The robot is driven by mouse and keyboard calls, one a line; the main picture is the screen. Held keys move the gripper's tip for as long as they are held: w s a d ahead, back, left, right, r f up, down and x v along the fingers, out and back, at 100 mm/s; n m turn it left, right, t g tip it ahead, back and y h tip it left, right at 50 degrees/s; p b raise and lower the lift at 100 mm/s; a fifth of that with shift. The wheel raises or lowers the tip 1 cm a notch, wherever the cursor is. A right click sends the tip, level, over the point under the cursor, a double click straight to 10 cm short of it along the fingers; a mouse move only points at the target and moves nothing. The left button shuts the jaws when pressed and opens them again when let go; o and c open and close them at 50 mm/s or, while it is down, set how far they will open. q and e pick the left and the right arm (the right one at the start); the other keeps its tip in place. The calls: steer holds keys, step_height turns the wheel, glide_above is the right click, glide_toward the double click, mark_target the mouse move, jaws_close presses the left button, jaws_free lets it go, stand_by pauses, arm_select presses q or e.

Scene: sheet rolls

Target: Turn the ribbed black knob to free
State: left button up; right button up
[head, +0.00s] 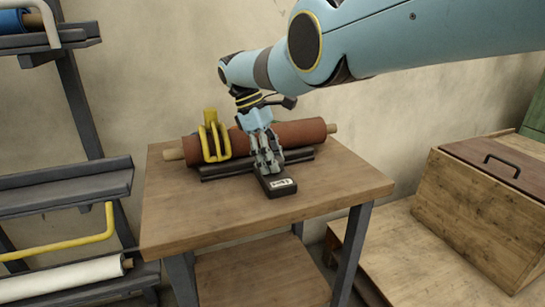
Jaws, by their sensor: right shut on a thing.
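My right gripper (267,168) reaches down from above onto a small black block (281,189) with a white label, at the front of the dark cradle on the table. Its fingers are shut at the block's back part. The ribbed black knob itself is hidden by the fingers, which close around its place, so I cannot read its setting. The white label (281,184) shows in front of the fingers, too small to read. My left gripper is not in view.
A brown-red sheet roll (300,132) lies in the dark cradle (225,170) behind my gripper, with a yellow forked clamp (214,140) over its left part. The wooden table (335,190) is clear in front. A rack (75,120) stands left, a wooden chest (480,215) right.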

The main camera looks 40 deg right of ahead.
steer(key=o, duration=1.1)
